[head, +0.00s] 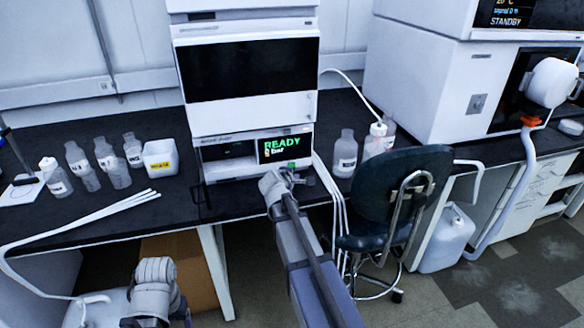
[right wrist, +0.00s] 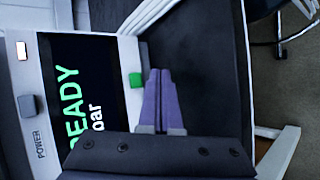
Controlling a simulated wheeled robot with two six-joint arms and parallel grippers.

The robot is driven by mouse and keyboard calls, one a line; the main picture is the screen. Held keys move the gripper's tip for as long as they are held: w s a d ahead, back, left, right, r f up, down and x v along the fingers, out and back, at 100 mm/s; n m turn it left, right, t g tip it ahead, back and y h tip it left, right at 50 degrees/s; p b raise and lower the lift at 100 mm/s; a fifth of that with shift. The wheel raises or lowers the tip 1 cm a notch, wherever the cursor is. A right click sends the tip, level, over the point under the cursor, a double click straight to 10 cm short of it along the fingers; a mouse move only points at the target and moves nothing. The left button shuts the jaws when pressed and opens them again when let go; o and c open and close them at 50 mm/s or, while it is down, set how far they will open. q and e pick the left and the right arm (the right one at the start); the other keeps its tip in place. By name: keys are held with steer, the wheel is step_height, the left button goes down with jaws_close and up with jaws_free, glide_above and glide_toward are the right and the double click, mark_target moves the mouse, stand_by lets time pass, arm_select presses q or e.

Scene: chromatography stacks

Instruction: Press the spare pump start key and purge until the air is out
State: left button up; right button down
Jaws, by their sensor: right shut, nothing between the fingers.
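The pump (head: 218,170) is the lowest white module of the middle stack. Its display (head: 285,148) reads READY in green with a bar reading below; the right wrist view shows the display (right wrist: 88,60) sideways. A small green key (right wrist: 135,80) sits on the panel beside the display. My right gripper (right wrist: 158,73) is shut and empty, its purple fingers together just beside the green key; I cannot tell whether they touch the panel. In the head view my right gripper (head: 286,178) is in front of the pump's lower right.
Several bottles (head: 112,165) and a white box (head: 160,158) with a yellow label stand left of the pump. More bottles (head: 345,153) stand right of it. White tubes (head: 335,200) hang over the bench edge. A dark chair (head: 385,190) is close at the right.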

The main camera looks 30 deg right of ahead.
steer(key=shift+w+d, duration=0.2)
steer(key=shift+w, duration=0.65)
steer(key=shift+w+d, duration=0.2)
steer(key=shift+w, duration=0.65)
steer(key=shift+w, duration=0.1)
stand_by(0.6)
steer(key=shift+w+d, duration=0.1)
steer(key=shift+w, duration=0.2)
steer(key=shift+w+d, duration=0.15)
steer(key=shift+w, duration=0.35)
stand_by(0.7)
steer(key=shift+s, duration=0.15)
steer(key=shift+s+a, duration=0.25)
steer(key=shift+s, duration=0.55)
steer(key=shift+s, duration=0.1)
steer(key=shift+s+a, duration=0.2)
steer(key=shift+s, duration=0.55)
steer(key=shift+s+a, duration=0.2)
steer(key=shift+s, duration=0.6)
steer(key=shift+s+a, duration=0.2)
steer(key=shift+s, duration=0.55)
